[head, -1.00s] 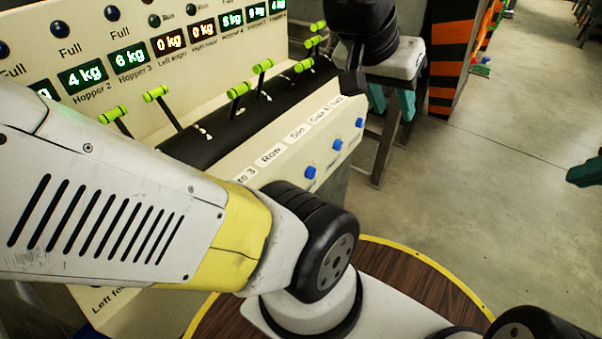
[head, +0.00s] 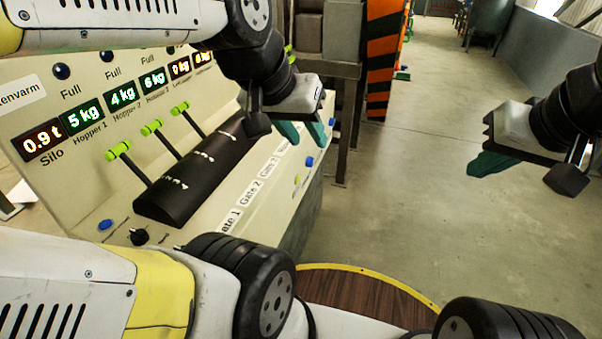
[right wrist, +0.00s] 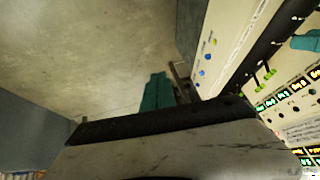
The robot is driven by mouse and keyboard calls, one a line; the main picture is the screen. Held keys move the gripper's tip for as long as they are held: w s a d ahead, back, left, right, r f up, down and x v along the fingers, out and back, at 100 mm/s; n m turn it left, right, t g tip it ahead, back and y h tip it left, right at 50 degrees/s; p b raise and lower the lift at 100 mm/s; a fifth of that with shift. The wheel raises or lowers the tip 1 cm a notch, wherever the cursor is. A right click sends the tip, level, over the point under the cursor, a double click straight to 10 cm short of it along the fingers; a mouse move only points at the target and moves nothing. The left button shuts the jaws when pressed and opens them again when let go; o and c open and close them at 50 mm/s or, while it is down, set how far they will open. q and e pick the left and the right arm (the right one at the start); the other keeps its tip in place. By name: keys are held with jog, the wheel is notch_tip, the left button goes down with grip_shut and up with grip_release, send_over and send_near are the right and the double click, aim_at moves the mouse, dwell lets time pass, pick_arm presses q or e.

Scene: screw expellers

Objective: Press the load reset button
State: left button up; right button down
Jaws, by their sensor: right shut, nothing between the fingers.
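The cream control panel (head: 60,180) fills the left of the head view. A blue button (head: 105,225) sits at its lower left beside a black knob; its small label is unreadable. Another blue button (head: 309,162) and a yellow-green one (head: 297,180) are on the front strip. I cannot tell which is load reset. My left gripper (head: 302,132) hangs over the panel's far end, its teal fingers apart and empty. My right gripper (head: 490,163) is shut and empty over open floor, right of the panel. Its fingers also show in the right wrist view (right wrist: 157,92).
Green-handled levers (head: 118,150) rise from a black housing (head: 200,175). Lit displays (head: 83,113) line the upper panel. An orange-black striped post (head: 385,50) stands behind. My arm crosses the lower left foreground. The grey floor (head: 410,190) right of the panel is clear.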

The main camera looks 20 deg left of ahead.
jog(key=shift+s, duration=0.2)
jog(key=w+a+f, duration=0.3)
jog(key=w+f, duration=0.1)
jog(key=w, duration=0.4)
jog(key=w+a+f+m, duration=0.1)
jog(key=w+a+f, duration=0.1)
jog(key=w+f, duration=0.5)
jog(key=w+a+f, duration=0.2)
jog(key=w+a, duration=0.1)
jog(key=w, duration=0.7)
jog(key=w+a+f+m+y, duration=0.2)
jog(key=w+a+f+y, duration=0.1)
jog(key=a+f, duration=0.6)
jog(key=w+a+f+m+y, duration=0.3)
jog(key=a+f, duration=0.7)
jog(key=f, duration=0.7)
jog(key=shift+w+a+m+t+y, duration=0.2)
jog(key=shift+w+m+t+y, duration=0.1)
jog(key=shift+w+y, duration=0.35)
jog(key=shift+a, duration=0.1)
